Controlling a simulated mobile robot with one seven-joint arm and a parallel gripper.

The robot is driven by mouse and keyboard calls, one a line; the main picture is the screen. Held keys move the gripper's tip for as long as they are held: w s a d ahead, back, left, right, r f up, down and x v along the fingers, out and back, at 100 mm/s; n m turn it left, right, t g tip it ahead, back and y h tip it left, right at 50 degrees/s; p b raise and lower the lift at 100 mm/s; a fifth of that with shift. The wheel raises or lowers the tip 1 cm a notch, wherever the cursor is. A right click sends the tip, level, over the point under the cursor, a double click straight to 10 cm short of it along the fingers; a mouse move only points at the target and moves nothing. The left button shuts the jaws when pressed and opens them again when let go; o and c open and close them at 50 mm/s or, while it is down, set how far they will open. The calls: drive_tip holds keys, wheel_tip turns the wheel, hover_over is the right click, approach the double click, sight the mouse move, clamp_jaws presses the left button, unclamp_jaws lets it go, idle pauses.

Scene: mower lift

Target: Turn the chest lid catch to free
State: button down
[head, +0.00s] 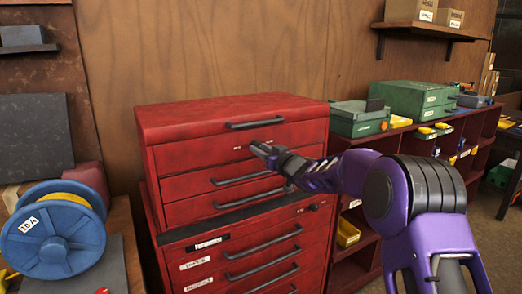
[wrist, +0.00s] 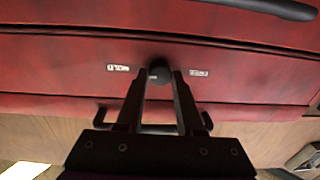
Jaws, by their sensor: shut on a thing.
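The red tool chest (head: 180,155) stands on a red drawer cabinet, with its lid (head: 225,112) down. The lid catch is a small dark round knob (wrist: 159,64) on the chest's red front, between two small white labels, the left one (wrist: 118,68) and the right one (wrist: 199,73). I cannot read the labels surely. My gripper (wrist: 163,76) is shut on the catch, one fingertip on each side of it. In the head view my gripper (head: 262,150) reaches the upper front of the chest from the right and hides most of the catch. Which way the catch points is unclear.
A black bar handle (head: 255,123) is on the lid front above my gripper, and a drawer handle (head: 241,179) is below it. A blue cable reel (head: 54,238) stands at the left. Green cases (head: 412,98) sit on a shelf at the right.

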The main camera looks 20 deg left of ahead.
drive_tip(key=n+b, duration=0.2)
drive_tip(key=n, duration=0.2)
drive_tip(key=shift+f+b, duration=0.1)
drive_tip(key=shift+b, duration=0.2)
drive_tip(key=n+b, duration=0.2)
drive_tip(key=n, duration=0.2)
drive_tip(key=shift+n, duration=0.4)
drive_tip(key=n+b, duration=0.2)
drive_tip(key=n, duration=0.2)
drive_tip(key=shift+h+b, duration=0.3)
drive_tip(key=shift+b, duration=0.1)
drive_tip(key=shift+r+n+b, duration=0.2)
drive_tip(key=shift+n+b, duration=0.2)
drive_tip(key=shift+n, duration=1.8)
drive_tip(key=c, duration=0.5)
unclamp_jaws()
drive_tip(key=shift+c, duration=0.2)
